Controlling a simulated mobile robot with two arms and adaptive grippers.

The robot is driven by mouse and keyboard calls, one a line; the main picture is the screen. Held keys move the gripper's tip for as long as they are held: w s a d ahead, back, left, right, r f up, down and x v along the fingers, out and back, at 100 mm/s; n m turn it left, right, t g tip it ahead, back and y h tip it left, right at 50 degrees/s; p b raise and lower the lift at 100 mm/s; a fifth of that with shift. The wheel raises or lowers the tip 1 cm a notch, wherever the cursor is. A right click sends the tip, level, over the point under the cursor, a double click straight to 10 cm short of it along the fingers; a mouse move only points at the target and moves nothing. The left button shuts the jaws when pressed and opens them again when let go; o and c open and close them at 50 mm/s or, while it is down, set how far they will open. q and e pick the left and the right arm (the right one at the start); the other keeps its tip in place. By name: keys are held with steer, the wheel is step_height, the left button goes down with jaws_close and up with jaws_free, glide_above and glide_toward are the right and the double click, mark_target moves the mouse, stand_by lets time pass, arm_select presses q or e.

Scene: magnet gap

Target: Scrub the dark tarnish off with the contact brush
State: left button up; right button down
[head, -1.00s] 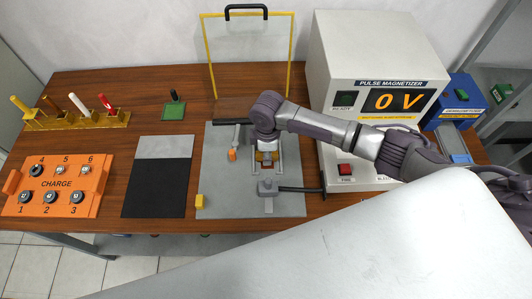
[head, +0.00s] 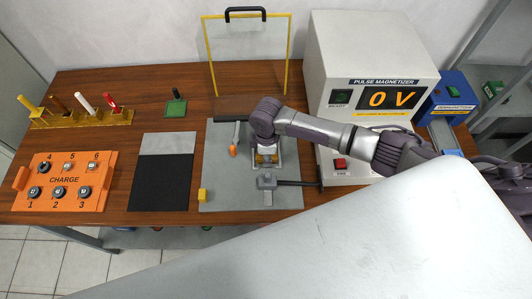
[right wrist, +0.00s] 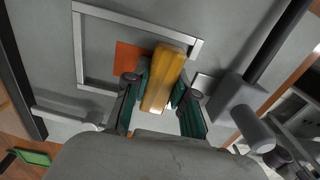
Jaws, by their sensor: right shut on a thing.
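My right gripper (head: 266,160) is over the grey plate (head: 222,178), pointing down. In the right wrist view the gripper (right wrist: 161,88) is shut on a yellow-brown block, which I take for the contact brush (right wrist: 163,78). The brush's underside is hidden, so I cannot tell whether it touches the surface. An orange-brown patch (right wrist: 129,57) shows beside the brush, inside a pale metal frame (right wrist: 78,52). I cannot make out the dark tarnish; part of the patch is hidden by the brush and fingers. My left gripper is not in view.
A clamp with a dark lever (head: 267,183) stands close to my gripper. The pulse magnetizer (head: 352,60), reading 0 V, is to the right. An orange charge box (head: 62,183), a black-and-grey mat (head: 160,180) and a yellow tool rack (head: 85,119) are to the left. A yellow-framed clear guard (head: 248,55) stands behind.

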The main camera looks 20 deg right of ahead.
step_height(320, 180, up, 2)
steer(key=shift+r, duration=0.1)
steer(key=shift+w+r+p, duration=0.1)
steer(key=shift+r+p, duration=0.55)
steer(key=shift+p, duration=0.35)
steer(key=shift+r+p, duration=2.4)
steer(key=shift+p, duration=0.1)
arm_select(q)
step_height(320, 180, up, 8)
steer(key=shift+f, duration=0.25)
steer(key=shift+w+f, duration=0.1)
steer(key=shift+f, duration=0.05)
arm_select(e)
steer(key=shift+w+r+m+b, duration=0.15)
steer(key=shift+r+m+b, duration=0.15)
steer(key=shift+b, duration=0.25)
arm_select(q)
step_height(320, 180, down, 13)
steer(key=b, duration=1.2)
arm_select(e)
steer(key=s+d+r+m, duration=0.2)
steer(key=s+r+m, duration=0.8)
steer(key=r+m, duration=0.2)
steer(key=shift+s+m, duration=0.15)
steer(key=shift+m, duration=0.55)
